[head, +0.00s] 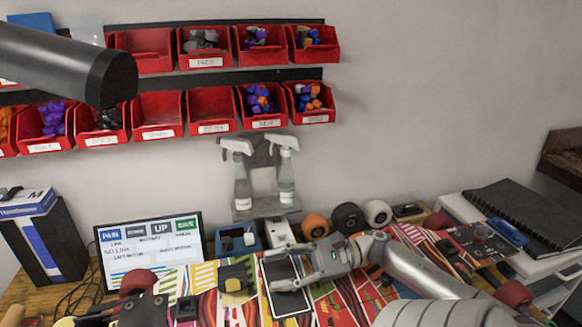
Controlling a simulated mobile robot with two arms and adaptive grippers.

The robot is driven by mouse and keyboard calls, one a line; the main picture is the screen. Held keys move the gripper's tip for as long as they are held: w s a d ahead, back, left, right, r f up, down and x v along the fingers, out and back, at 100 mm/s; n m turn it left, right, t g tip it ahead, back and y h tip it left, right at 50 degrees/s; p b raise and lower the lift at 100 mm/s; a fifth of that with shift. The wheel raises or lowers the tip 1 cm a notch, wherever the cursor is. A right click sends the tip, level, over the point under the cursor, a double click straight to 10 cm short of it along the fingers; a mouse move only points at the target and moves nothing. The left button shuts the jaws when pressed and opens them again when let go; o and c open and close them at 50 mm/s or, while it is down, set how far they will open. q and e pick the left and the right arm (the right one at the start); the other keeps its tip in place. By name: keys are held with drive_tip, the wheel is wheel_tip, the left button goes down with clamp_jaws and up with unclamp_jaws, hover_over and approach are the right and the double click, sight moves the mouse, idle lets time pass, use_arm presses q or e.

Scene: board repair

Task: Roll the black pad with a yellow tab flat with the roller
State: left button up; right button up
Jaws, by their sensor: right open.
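A small black item with yellow on it (236,275) lies on the colourful board left of centre; it may be the pad with the yellow tab, but it is too small to be sure. My right gripper (274,270) comes in from the right, its fingers open over a flat black panel with a pale rim (290,301). The fingers hide part of that panel, and I cannot tell whether they touch it. No roller can be made out with certainty. My left gripper is out of view; only a dark link of my arm shows at upper left.
A display (150,247) stands at the back left beside a black box (45,245). Spray bottles (287,175) stand on a wall shelf. Several wheels (348,218) line the bench's back. A black notebook (525,212) lies at right. Red bins (158,110) hang above.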

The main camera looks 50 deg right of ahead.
drive_tip(key=shift+f+v, duration=0.2)
drive_tip(key=shift+v, duration=0.55)
drive_tip(key=shift+f+v, duration=0.15)
drive_tip(key=shift+v, duration=0.6)
drive_tip(key=shift+w+r, duration=0.1)
drive_tip(key=shift+b, duration=0.35)
drive_tip(key=shift+d+r, duration=0.1)
drive_tip(key=v, duration=1)
drive_tip(key=shift+d, duration=0.2)
drive_tip(key=shift+s+d, duration=0.5)
drive_tip(key=shift+s, duration=0.05)
